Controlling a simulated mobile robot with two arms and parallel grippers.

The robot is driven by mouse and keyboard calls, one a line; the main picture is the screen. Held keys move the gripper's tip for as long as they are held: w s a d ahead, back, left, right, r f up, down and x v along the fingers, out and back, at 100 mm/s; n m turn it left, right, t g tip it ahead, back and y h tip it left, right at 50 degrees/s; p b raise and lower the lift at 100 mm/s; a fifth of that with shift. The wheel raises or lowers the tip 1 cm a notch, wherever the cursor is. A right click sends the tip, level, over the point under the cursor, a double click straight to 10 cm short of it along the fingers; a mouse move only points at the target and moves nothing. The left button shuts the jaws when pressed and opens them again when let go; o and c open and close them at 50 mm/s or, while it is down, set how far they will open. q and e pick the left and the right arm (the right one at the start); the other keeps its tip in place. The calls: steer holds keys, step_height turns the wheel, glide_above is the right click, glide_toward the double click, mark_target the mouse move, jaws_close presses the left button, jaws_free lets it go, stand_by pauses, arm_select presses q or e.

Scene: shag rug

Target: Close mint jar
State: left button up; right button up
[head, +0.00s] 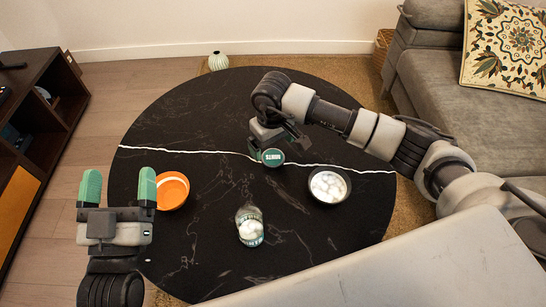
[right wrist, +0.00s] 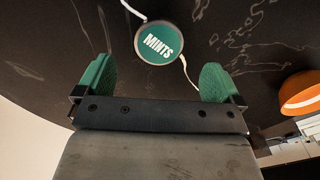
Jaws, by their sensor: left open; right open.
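A round green lid (head: 273,157) marked MINTS lies on the black round table, near the white vein. It also shows in the right wrist view (right wrist: 158,43), beyond and between the fingertips. A clear glass jar (head: 250,227) with white mints inside stands nearer to me; its top looks uncovered. My right gripper (right wrist: 158,80) is open and empty, its green fingers spread on either side of the line to the lid. In the head view it is beside the lid and partly hidden by its own arm. My left gripper (head: 118,188) is open and empty at the table's left edge.
An orange bowl (head: 172,191) stands left on the table (head: 200,130). A dark bowl (head: 344,188) of white pieces stands right of the jar. A grey sofa (head: 435,85) is at the right.

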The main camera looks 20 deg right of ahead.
mark_target(274, 158)
steer(key=shift+s+f, duration=0.1)
steer(key=shift+f, duration=0.55)
step_height(274, 158, down, 3)
steer(key=shift+s+d+r+b, duration=0.1)
steer(key=shift+s+b, duration=0.05)
steer(key=shift+b, duration=0.6)
arm_select(q)
steer(key=shift+s+r+t+h, duration=0.3)
steer(key=shift+s+r+t, duration=0.2)
steer(key=shift+r+t, duration=0.25)
steer(key=shift+s+r+t+h, duration=0.3)
steer(key=shift+s+r+t, duration=0.15)
steer(key=shift+r+t, duration=0.35)
steer(key=shift+s+r+t+h, duration=0.3)
steer(key=shift+s+r+t, duration=0.25)
steer(key=shift+t, duration=0.3)
arm_select(e)
steer(key=shift+f, duration=0.55)
arm_select(q)
steer(key=shift+r, duration=0.15)
arm_select(e)
steer(key=shift+c, duration=0.3)
steer(key=shift+c, duration=1.2)
steer(key=c, duration=0.8)
arm_select(q)
steer(key=shift+w, duration=0.1)
arm_select(e)
steer(key=shift+r, duration=0.15)
